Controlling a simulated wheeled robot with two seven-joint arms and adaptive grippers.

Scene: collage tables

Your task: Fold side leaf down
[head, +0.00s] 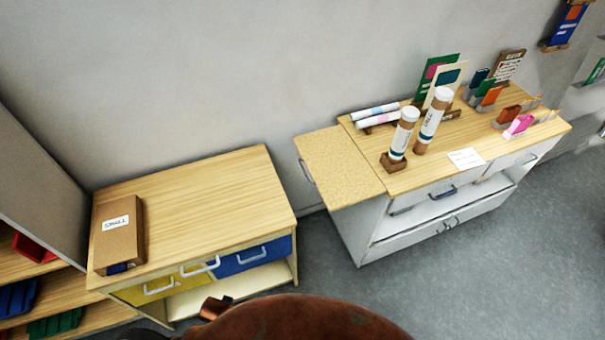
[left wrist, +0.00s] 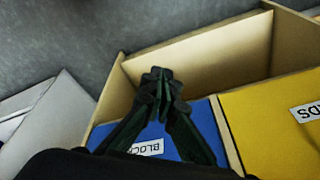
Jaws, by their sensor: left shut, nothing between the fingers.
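The side leaf (head: 341,167) is a speckled light wood panel at the left end of the right-hand table (head: 400,180). It is raised and looks level with the tabletop, with a grey handle on its left edge. My left gripper (left wrist: 159,78) is shut and empty in the left wrist view. There it is over a blue drawer front (left wrist: 195,130) with a partly hidden label, beside a yellow drawer front (left wrist: 275,115). My right gripper is not in view.
The left table (head: 215,190) carries a brown labelled box (head: 118,235) and has yellow and blue drawers below. Cardboard tubes (head: 433,118), cards and small holders stand on the right-hand table. A narrow floor gap separates the tables. Grey floor (head: 500,270) is clear at the right.

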